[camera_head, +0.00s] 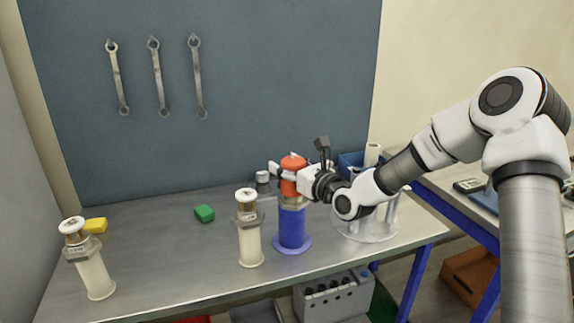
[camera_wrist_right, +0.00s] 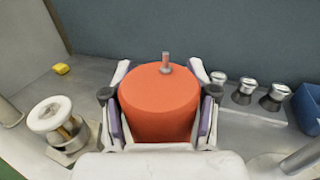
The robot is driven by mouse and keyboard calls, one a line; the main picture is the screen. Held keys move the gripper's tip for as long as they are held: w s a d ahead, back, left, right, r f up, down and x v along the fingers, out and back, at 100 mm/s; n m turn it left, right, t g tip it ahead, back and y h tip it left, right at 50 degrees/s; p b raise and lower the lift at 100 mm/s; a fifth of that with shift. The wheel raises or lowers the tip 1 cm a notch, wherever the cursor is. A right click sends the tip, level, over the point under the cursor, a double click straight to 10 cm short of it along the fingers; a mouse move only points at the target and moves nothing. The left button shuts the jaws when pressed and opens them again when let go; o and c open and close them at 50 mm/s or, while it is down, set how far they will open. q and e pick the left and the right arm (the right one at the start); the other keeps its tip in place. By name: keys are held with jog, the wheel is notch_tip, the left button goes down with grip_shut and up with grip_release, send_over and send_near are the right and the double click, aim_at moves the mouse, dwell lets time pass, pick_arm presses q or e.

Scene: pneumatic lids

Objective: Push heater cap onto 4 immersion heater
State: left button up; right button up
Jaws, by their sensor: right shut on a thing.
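My right gripper (camera_head: 291,180) is shut on an orange-red cap (camera_head: 293,163), and the cap also fills the middle of the right wrist view (camera_wrist_right: 158,108) between the two fingers. The cap is upright over a blue immersion heater (camera_head: 292,230) with a flanged foot. The gripper and cap cover the heater's top, so I cannot tell whether the cap is seated or just above it. A white uncapped heater (camera_head: 250,245) stands to the left, its top showing in the right wrist view (camera_wrist_right: 50,113). Another white heater (camera_head: 94,277) stands tilted in view at the far left. My left gripper is not in view.
A green block (camera_head: 204,213) and a yellow block (camera_head: 96,225) lie on the grey bench (camera_head: 170,255). A clear round stand with tubes (camera_head: 368,234) is right of the blue heater. A blue bin (camera_head: 349,163) is behind it. Wrenches (camera_head: 157,75) hang on the back panel.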

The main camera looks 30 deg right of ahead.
jog(key=shift+f+b, duration=0.85)
jog(key=shift+f, duration=0.25)
jog(key=o, duration=1.2)
jog(key=shift+s, duration=0.15)
jog(key=s, duration=0.4)
jog(key=s+d, duration=0.1)
jog(key=s, duration=0.2)
jog(key=shift+s, duration=0.1)
